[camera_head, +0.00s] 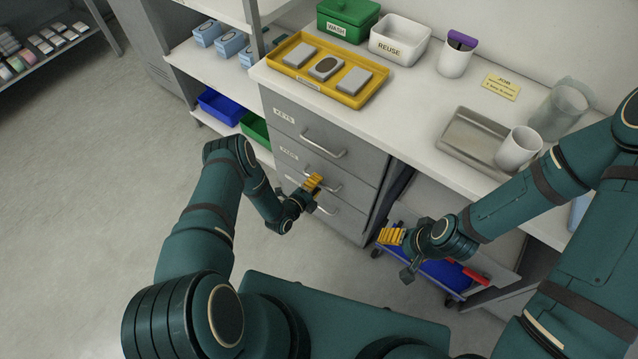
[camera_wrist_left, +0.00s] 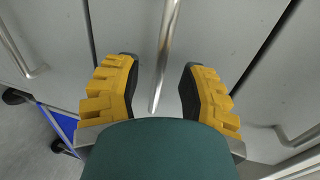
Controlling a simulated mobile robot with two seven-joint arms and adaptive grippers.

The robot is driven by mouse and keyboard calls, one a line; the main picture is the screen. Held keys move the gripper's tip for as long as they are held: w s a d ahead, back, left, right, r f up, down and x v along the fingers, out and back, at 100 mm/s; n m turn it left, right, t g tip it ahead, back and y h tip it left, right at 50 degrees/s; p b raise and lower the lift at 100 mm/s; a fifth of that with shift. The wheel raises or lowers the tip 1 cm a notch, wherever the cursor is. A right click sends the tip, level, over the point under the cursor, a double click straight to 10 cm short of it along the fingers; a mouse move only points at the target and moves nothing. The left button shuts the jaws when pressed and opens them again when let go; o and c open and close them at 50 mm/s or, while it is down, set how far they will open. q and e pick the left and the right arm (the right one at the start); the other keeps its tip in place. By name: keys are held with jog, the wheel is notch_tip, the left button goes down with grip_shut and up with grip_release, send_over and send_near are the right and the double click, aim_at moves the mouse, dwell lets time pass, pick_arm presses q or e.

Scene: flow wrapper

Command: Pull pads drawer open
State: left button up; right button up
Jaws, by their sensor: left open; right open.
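The pads drawer (camera_head: 305,171) is the middle of three grey drawers under the counter, and its front looks flush with the others. Its bar handle (camera_head: 332,187) is partly hidden by my left gripper (camera_head: 314,184). In the left wrist view the open yellow fingers of that gripper (camera_wrist_left: 160,88) stand on either side of a metal handle (camera_wrist_left: 166,55), with a gap on both sides. I cannot tell how deep the handle sits between them. My right gripper (camera_head: 391,236) is open and empty, right of the drawers and in front of the under-counter space.
The keys drawer (camera_head: 290,124) is above, and another drawer (camera_head: 345,222) is below. On the counter are a yellow tray (camera_head: 282,62) with grey blocks, a green bin (camera_head: 347,14), a white bin (camera_head: 420,50) and cups. Open floor lies left.

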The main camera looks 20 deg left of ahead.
pick_arm(q)
jog(key=shift+x, duration=0.9)
grip_shut()
jog(key=shift+s, duration=0.1)
